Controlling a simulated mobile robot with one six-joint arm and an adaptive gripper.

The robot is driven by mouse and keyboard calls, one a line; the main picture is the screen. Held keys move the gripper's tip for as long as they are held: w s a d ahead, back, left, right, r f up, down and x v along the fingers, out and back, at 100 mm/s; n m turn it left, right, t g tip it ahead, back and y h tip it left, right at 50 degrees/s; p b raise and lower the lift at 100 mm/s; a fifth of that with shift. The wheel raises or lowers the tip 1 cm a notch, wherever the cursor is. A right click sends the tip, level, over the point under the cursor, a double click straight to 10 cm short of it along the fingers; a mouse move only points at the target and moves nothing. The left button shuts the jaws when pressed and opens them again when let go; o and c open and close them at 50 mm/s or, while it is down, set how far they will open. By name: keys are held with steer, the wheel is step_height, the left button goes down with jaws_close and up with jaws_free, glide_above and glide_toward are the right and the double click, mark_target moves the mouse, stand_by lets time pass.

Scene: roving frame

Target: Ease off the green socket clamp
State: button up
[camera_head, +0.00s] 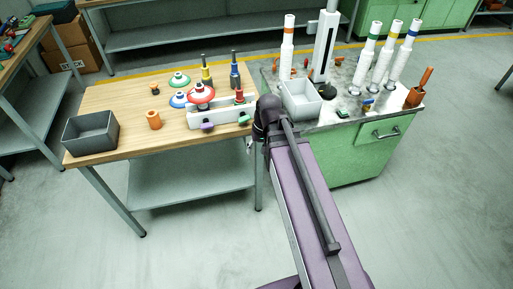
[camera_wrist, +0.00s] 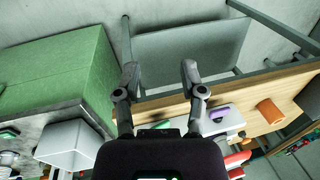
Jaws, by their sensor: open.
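A pale fixture block (camera_head: 218,114) sits near the front right of the wooden table. A green clamp knob (camera_head: 243,118) is on its front at the right end, and a purple knob (camera_head: 207,126) is to its left. In the wrist view the green knob (camera_wrist: 162,125) shows between the finger bases, partly hidden by my gripper's body; the purple knob (camera_wrist: 219,114) lies to the right. My gripper (camera_wrist: 159,72) is open and empty, its fingertips reaching past the table edge over the lower shelf. In the head view my arm hides the fingers.
The wooden table (camera_head: 105,148) also holds a grey bin (camera_head: 90,133), an orange cylinder (camera_head: 154,120), coloured discs and upright tools. A green cabinet (camera_head: 350,155) stands close on the right, with a white bin (camera_head: 300,100) and tall white tubes. A narrow gap separates them.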

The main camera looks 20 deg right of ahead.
steer(key=s+h, duration=0.1)
steer(key=s+d+h, duration=0.1)
steer(key=s, duration=0.1)
steer(key=shift+f+n, duration=0.2)
steer(key=shift+n, duration=0.1)
stand_by(0.5)
steer(key=shift+d, duration=0.15)
steer(key=shift+s, duration=0.1)
